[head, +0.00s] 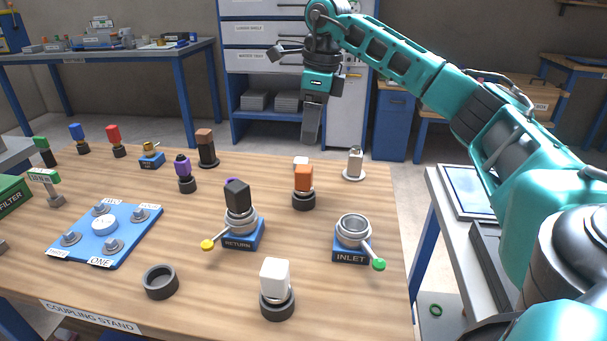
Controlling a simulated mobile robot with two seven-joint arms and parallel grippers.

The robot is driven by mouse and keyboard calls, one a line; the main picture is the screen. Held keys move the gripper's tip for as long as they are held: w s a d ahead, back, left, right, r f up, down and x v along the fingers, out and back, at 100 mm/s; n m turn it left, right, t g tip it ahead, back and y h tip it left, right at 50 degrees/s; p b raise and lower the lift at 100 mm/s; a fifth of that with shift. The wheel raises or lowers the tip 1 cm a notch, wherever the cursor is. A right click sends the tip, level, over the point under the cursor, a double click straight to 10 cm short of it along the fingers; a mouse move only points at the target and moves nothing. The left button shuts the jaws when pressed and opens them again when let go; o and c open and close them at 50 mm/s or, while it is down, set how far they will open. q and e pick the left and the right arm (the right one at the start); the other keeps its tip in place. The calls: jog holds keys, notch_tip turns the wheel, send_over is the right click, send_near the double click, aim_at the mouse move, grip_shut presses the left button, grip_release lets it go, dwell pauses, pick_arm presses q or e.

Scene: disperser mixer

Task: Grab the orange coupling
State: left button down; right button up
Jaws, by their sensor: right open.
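The orange coupling (303,179) stands upright in a dark round holder on the right half of the wooden table (340,285). Its orange block is on top, with a metal collar under it. My right gripper (311,128) points down, above and behind the coupling, apart from it. The fingers overlap in this view, and nothing shows between them. My left gripper is not in view.
The blue INLET stand (352,243) with a green-tipped lever is front right of the coupling. The RETURN stand (243,230) with a black coupling (238,194) is front left. A white block (300,162) and a grey-topped piece (354,163) stand close behind. A white coupling (275,278) stands in front.

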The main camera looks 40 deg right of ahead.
aim_at(304, 168)
jog(key=f, duration=0.2)
jog(key=f+b, duration=0.1)
jog(key=f, duration=0.4)
jog(key=shift+w+a+b, duration=0.3)
jog(key=shift+b, duration=0.1)
jog(key=f, duration=0.2)
jog(key=f+b, duration=0.1)
jog(key=f, duration=0.2)
jog(key=shift+w+a+f, duration=0.3)
jog(key=shift+w+f, duration=0.05)
jog(key=shift+w, duration=0.05)
jog(key=shift+c, duration=0.3)
jog(key=c, duration=1.2)
